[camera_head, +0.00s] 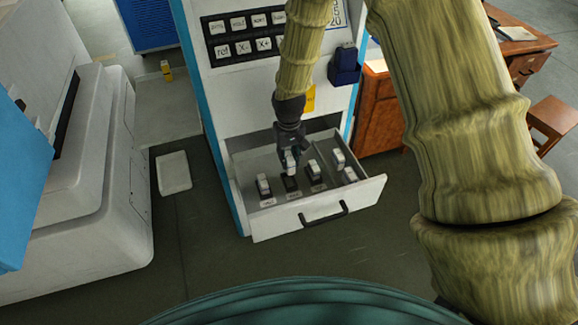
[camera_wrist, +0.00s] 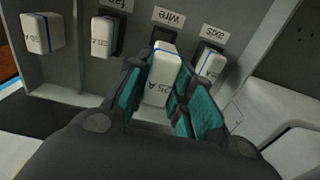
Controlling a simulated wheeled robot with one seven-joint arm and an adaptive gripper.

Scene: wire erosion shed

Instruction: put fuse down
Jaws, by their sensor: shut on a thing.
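A white fuse with a blue band, marked "25 A" (camera_wrist: 160,84), is between the fingers of my gripper (camera_wrist: 165,90) in the wrist view. In the head view, my gripper (camera_head: 290,160) reaches down into the open drawer (camera_head: 345,198) and is shut on this fuse (camera_head: 291,163). The fuse's far end is at or just above the dark holder labelled "wire" (camera_wrist: 160,35). I cannot tell whether it is seated.
Another fuse (camera_wrist: 41,33) lies apart on the drawer floor. The drawer's front has a dark handle (camera_head: 324,213). A panel with keys (camera_head: 243,34) rises behind it. A white machine (camera_head: 100,190) stands at left, a wooden cabinet (camera_head: 378,120) at right. The floor in front is clear.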

